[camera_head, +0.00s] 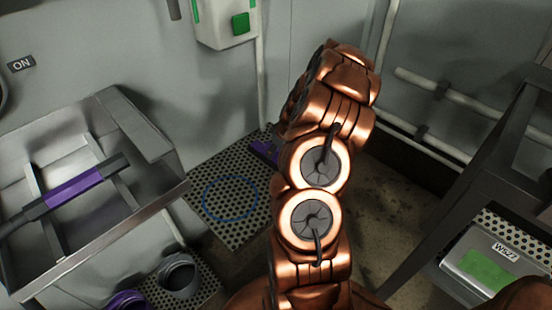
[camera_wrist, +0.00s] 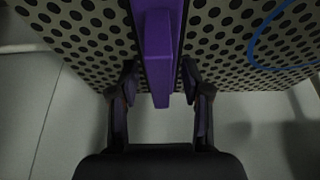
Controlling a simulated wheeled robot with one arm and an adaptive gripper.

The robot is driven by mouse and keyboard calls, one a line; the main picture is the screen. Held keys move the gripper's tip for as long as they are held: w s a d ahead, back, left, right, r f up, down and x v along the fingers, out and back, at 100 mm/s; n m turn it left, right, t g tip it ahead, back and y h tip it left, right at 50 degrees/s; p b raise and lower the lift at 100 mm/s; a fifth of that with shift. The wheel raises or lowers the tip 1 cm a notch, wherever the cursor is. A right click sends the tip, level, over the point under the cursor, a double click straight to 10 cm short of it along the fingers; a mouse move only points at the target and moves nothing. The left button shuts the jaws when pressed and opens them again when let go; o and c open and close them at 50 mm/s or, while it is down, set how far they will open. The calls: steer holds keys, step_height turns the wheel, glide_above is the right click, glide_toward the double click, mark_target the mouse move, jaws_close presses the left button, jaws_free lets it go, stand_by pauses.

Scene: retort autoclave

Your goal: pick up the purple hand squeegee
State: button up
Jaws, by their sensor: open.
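A purple tool, which looks like the hand squeegee (camera_wrist: 158,40), lies over a perforated shelf in the wrist view. Its purple bar, with dark strips along both sides, points down between my fingers. My gripper (camera_wrist: 159,78) is open, with one finger on each side of the bar's end; I see gaps, and no clear contact. In the head view only a small purple part (camera_head: 264,150) shows at the shelf's far edge. My arm hides the rest of it, and my gripper too.
The perforated shelf (camera_head: 200,180) carries a blue ring (camera_head: 231,200). A metal tray (camera_head: 150,205) at left holds another purple-and-black tool (camera_head: 75,187). A grey cup (camera_head: 180,275) stands below it. A dark rack (camera_head: 455,180) with a labelled box (camera_head: 490,265) is at right.

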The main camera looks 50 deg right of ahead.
steer(key=shift+c, duration=0.2)
jaws_close()
stand_by(0.6)
